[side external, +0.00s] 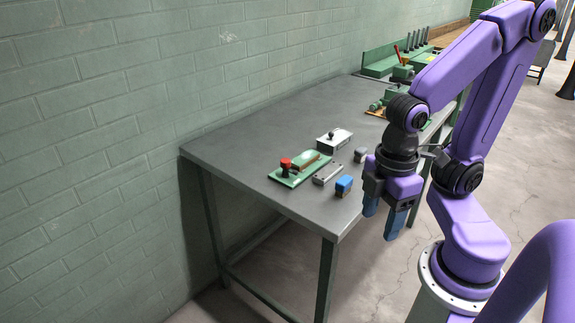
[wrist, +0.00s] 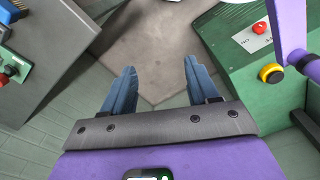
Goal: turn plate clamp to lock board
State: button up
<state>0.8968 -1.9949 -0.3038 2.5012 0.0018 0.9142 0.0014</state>
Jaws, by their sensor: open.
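A green plate (side external: 296,179) with a red knob (side external: 286,164) lies near the left end of the grey table. A thin brown strip lies on the plate; I cannot tell whether it is the board. I take the red-knobbed part to be the clamp, but its turn angle is too small to read. In the wrist view the red knob (wrist: 4,78) shows at the left edge, partly cut off. My gripper (side external: 383,216) is open and empty, pointing down beyond the table's front edge, apart from everything. Its blue fingers (wrist: 161,85) are spread over the floor in the wrist view.
Near the plate are a grey bar (side external: 327,174), a blue-topped block (side external: 343,186), a white box with a black knob (side external: 335,138) and a small grey block (side external: 360,155). Green equipment (side external: 380,63) stands at the table's far end. A brick wall runs behind.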

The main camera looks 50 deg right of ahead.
jog(key=w+a+r+m, duration=0.3)
jog(key=w+m, duration=0.3)
jog(key=w, duration=0.4)
notch_tip(320, 180, up, 3)
jog(key=m, duration=1.8)
send_over(286, 160)
notch_tip(286, 160, down, 17)
jog(key=shift+a+r, duration=0.1)
jog(key=c, duration=1)
jog(key=shift+c, duration=0.2)
